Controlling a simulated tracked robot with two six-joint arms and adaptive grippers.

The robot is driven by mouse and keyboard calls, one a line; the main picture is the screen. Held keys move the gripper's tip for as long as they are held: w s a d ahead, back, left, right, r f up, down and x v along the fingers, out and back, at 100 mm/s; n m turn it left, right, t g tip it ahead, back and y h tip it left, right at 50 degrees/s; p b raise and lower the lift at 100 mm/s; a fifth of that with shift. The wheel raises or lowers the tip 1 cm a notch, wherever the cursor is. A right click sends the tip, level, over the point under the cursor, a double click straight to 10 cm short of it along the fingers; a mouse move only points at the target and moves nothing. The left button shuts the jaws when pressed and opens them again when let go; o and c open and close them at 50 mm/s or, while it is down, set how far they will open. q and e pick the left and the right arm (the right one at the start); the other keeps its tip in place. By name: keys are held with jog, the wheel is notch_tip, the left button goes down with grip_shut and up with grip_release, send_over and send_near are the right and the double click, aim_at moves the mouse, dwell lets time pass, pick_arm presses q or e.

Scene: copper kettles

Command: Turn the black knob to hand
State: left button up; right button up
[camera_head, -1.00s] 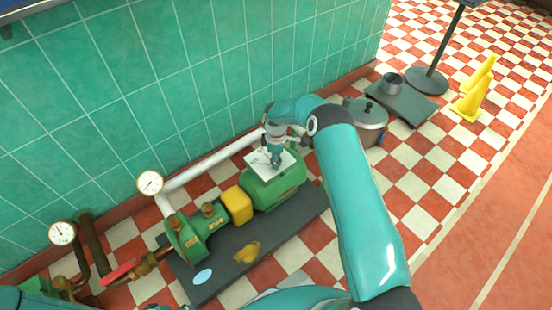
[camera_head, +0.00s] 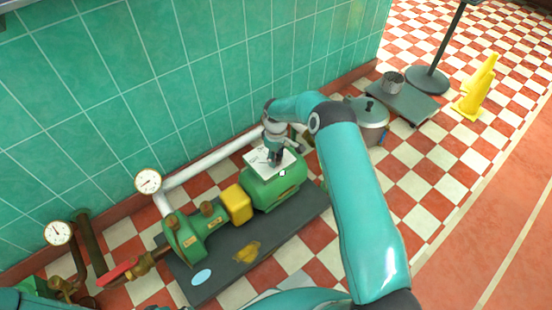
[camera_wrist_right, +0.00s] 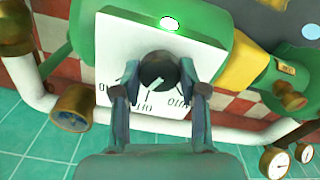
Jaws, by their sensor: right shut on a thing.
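The black knob (camera_wrist_right: 158,72) sits on a white panel (camera_wrist_right: 105,45) with printed labels, on the green motor (camera_head: 268,195) of a pump set. My right gripper (camera_wrist_right: 158,80) is shut on the knob, with one finger on each side. It also shows from above in the head view (camera_head: 276,160). The OFF and AUTO labels appear upside down below the knob in the right wrist view; a label at the left is partly hidden by a finger. A pale mark on the knob slants towards the lower left. A lamp (camera_wrist_right: 169,23) on the panel's edge glows. My left gripper is out of view.
The pump (camera_head: 185,235) and yellow coupling guard (camera_head: 236,204) share a dark base (camera_head: 222,270). Pipes with two gauges (camera_head: 149,181) (camera_head: 58,233) run along the tiled wall. A pot (camera_head: 368,122) stands right of the motor. Open floor lies further right.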

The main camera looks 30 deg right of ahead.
aim_at(276, 158)
jog(key=shift+m+b, duration=0.35)
jog(key=shift+m, duration=1.55)
jog(key=o, duration=1.1)
jog(key=shift+o, duration=0.2)
jog(key=shift+r, duration=0.1)
notch_tip(276, 158, up, 12)
